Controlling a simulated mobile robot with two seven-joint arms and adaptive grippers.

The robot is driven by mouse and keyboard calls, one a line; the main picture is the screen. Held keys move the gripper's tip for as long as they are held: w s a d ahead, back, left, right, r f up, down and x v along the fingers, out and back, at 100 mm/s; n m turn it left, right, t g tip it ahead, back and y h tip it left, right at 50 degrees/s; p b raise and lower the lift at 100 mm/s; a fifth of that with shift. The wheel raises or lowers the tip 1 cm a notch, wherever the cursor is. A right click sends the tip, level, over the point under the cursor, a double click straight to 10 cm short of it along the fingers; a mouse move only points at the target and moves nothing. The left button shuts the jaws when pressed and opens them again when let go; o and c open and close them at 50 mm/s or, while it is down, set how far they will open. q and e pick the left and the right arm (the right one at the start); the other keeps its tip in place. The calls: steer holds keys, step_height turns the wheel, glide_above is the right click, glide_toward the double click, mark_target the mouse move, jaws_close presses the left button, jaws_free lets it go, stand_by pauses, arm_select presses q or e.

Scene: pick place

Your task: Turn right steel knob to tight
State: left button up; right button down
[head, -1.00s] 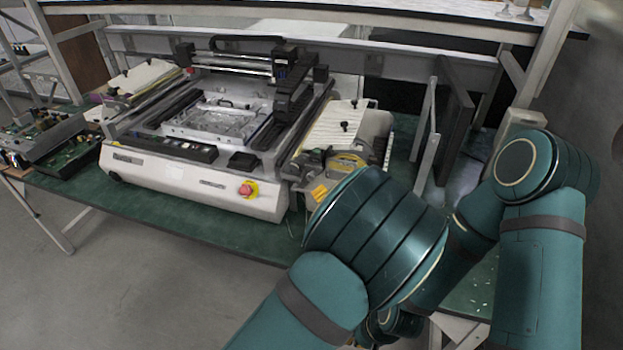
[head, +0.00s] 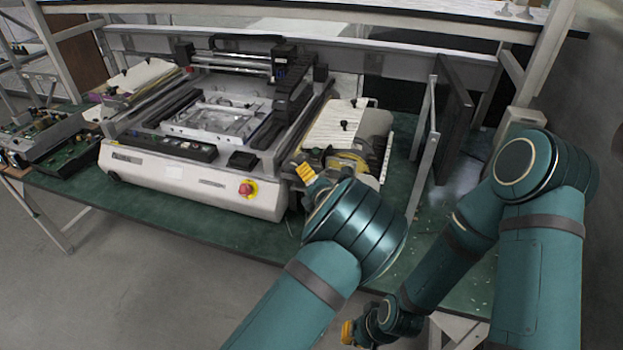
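The white printer-like machine (head: 205,185) stands on the green table. Small dark knobs show on the pale panel at its right, one near the front (head: 343,126) and one farther back (head: 354,103). I cannot tell which is the steel knob, or how tight either is. My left gripper (head: 306,173) shows only as yellow fingertips beside the machine's front right corner, below and left of the front knob; its wrist hides the rest. My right gripper (head: 347,333) is low at the bottom edge, below the table's front edge, and partly cut off. Neither opening can be made out.
A red and yellow stop button (head: 247,190) is on the machine's front. Circuit boards (head: 45,140) lie at the table's left end. A dark upright panel (head: 455,115) stands at right. The green table (head: 215,225) is bare along its front.

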arm_select(q)
jaws_close()
stand_by(0.3)
steer(key=m+t+b, duration=0.3)
steer(key=m+b, duration=0.1)
steer(key=m, duration=0.1)
steer(key=m+t+b, duration=0.4)
steer(key=m, duration=0.1)
steer(key=shift+a+f+b, duration=0.15)
steer(key=shift+a+b, duration=0.05)
steer(key=shift+b, duration=0.2)
steer(key=shift+w+m+t, duration=0.1)
steer(key=shift+m+t, duration=0.2)
steer(key=shift+t, duration=0.1)
